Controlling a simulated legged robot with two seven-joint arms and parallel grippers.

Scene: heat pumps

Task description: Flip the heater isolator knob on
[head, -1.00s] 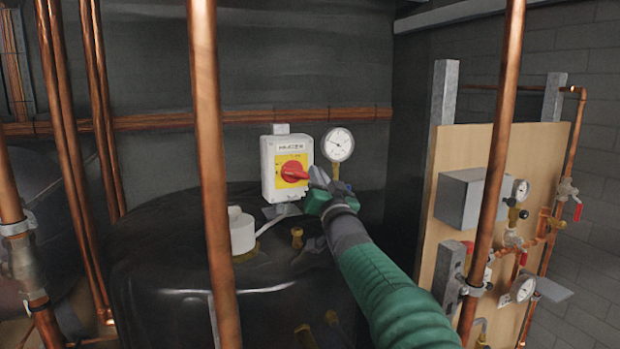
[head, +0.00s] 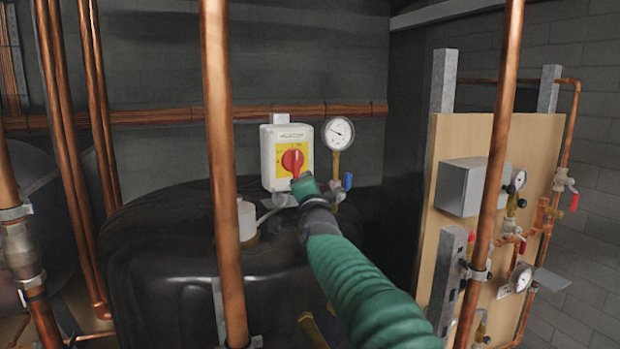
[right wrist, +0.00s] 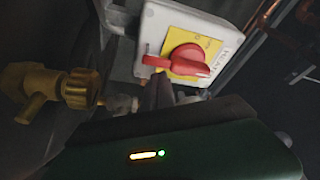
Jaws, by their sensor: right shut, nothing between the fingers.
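The heater isolator is a pale grey box with a yellow plate (head: 280,166) and a red rotary knob (head: 292,161), above the black tank. The knob's handle looks near upright in the head view. In the right wrist view the knob (right wrist: 185,60) shows close up on the tilted box. My right gripper (head: 303,184) is at the lower front of the box, just below the knob. Its dark fingers (right wrist: 163,92) are shut and empty, close under the knob; I cannot tell whether they touch it. My left gripper is not in view.
A vertical copper pipe (head: 218,150) stands left of the box, and another (head: 497,170) stands to the right. A round gauge (head: 338,133) with a blue-handled valve is beside the box. A brass valve (right wrist: 50,88) is left in the wrist view.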

